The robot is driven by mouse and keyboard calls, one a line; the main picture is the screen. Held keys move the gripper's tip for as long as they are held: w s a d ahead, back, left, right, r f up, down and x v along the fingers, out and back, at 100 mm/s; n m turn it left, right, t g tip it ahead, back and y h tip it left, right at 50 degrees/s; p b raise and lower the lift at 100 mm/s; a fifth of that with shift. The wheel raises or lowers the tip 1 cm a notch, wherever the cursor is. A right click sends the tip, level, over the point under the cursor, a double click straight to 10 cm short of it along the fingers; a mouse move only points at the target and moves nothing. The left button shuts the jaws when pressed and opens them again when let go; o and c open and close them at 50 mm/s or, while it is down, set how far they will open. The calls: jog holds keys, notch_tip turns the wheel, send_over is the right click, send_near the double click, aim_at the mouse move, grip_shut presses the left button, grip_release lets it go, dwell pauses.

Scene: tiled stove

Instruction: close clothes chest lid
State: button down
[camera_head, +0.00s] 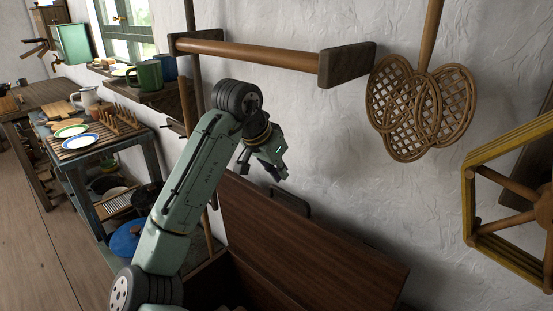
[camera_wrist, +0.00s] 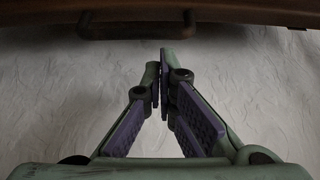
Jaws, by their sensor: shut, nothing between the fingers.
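The clothes chest's wooden lid (camera_head: 300,250) stands open in the head view, leaning back toward the white wall. A dark handle (camera_head: 290,200) sits at its upper edge. The open chest body (camera_head: 212,285) shows below the lid, partly hidden by my arm. My gripper (camera_head: 278,172) is up near the lid's top edge, above and left of the handle. In the wrist view my gripper (camera_wrist: 160,62) has its fingers together and empty. The lid edge (camera_wrist: 230,10) and handle (camera_wrist: 137,24) cross the top of that view, beyond the fingertips.
A wooden rail (camera_head: 250,53) on brackets is mounted on the wall above my arm. A woven beater (camera_head: 420,105) hangs to the right, with a yellow frame (camera_head: 500,190) beyond it. A table with dishes (camera_head: 80,142) stands at left.

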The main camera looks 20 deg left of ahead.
jog(key=shift+p+x, duration=0.35)
jog(key=shift+x, duration=1.7)
jog(key=shift+f, duration=0.1)
